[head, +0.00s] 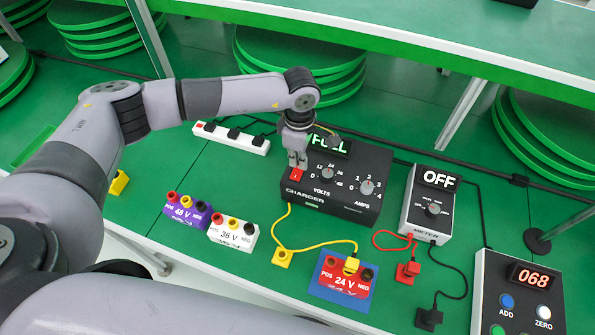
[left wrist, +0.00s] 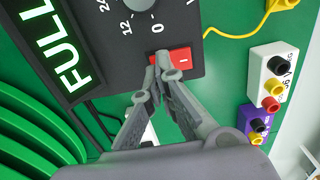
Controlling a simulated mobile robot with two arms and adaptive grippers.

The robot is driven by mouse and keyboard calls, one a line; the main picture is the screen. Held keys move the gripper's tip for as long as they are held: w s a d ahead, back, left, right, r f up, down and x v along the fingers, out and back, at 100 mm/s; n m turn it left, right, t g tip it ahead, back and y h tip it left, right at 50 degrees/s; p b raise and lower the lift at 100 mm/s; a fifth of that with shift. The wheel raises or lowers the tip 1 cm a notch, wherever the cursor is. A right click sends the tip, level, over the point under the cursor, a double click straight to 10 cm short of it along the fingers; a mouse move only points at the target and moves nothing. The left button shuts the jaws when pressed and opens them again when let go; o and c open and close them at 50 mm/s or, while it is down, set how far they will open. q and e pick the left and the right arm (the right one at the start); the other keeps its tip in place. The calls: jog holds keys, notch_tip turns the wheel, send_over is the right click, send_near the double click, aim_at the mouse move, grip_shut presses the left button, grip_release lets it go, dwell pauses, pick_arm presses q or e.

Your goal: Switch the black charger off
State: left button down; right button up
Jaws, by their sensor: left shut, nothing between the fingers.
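The black charger (head: 340,205) stands on the green table with a lit green FULL display (head: 329,143) and VOLTS and AMPS knobs. Its red rocker switch (head: 296,175) is at the front left of its top face; it also shows in the left wrist view (left wrist: 183,58). My left gripper (head: 297,165) is shut and empty, its fingertips (left wrist: 166,66) over the end of the switch, partly hiding it. I cannot tell whether they press it. My right gripper is not in view.
The 48 V (head: 185,211), 36 V (head: 231,234) and 24 V (head: 343,281) blocks stand in front, a yellow lead reaching the 24 V one. A meter (head: 427,205) reading OFF stands right of the charger. A white power strip (head: 232,138) lies behind.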

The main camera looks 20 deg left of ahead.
pick_arm(q)
jog(key=shift+f+b, duration=0.5)
jog(key=shift+f, duration=0.05)
jog(key=shift+r+p, duration=1.65)
jog(key=shift+r, duration=1.9)
jog(key=shift+f, duration=0.1)
